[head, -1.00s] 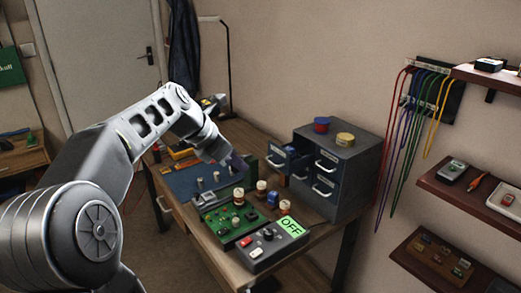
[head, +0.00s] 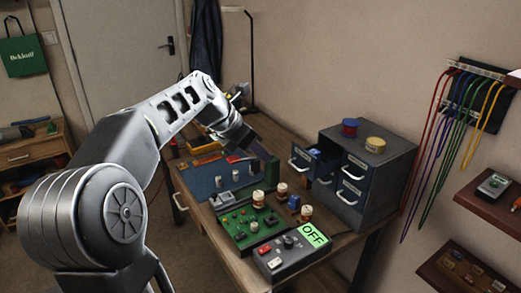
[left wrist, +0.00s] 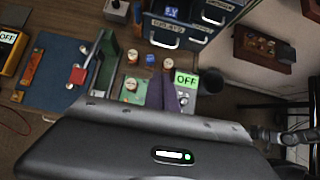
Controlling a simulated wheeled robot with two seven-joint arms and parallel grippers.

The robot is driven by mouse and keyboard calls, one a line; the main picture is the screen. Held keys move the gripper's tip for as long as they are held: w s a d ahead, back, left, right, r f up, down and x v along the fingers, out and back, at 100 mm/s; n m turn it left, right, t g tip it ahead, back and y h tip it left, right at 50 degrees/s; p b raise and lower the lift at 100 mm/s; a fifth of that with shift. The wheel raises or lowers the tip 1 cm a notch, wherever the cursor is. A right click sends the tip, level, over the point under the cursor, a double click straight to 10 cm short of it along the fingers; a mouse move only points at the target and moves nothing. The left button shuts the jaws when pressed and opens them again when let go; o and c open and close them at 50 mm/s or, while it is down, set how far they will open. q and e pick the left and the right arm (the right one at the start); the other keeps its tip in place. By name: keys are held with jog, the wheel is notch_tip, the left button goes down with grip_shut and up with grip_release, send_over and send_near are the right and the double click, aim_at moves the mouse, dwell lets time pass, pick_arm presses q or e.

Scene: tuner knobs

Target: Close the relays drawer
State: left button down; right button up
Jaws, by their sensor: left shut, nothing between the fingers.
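The grey drawer cabinet (head: 385,172) stands at the back right of the bench. Its upper left drawer (head: 316,163) is pulled out, with a blue item inside and a silver handle on its front. In the left wrist view this open drawer (left wrist: 168,29) shows at the top, with a label that seems to read RELAYS. The other drawers look shut. My left gripper (head: 258,148) is shut and empty, above the bench and left of the drawer, apart from it. Its fingers also show in the left wrist view (left wrist: 161,92). My right gripper is not in view.
A green circuit board (head: 243,228), a grey box with a lit OFF display (head: 292,252) and several white-topped knobs stand before the cabinet. A blue mat (head: 207,181) lies to the left. Coloured cables (head: 462,115) hang at right.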

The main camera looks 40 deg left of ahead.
pick_arm(q)
jog(key=w+r+p+x, duration=0.1)
jog(key=x, duration=0.9)
jog(key=shift+w+d+r, duration=0.15)
jog(key=shift+w+d, duration=0.1)
jog(key=shift+w, duration=0.2)
jog(key=shift+r, duration=0.1)
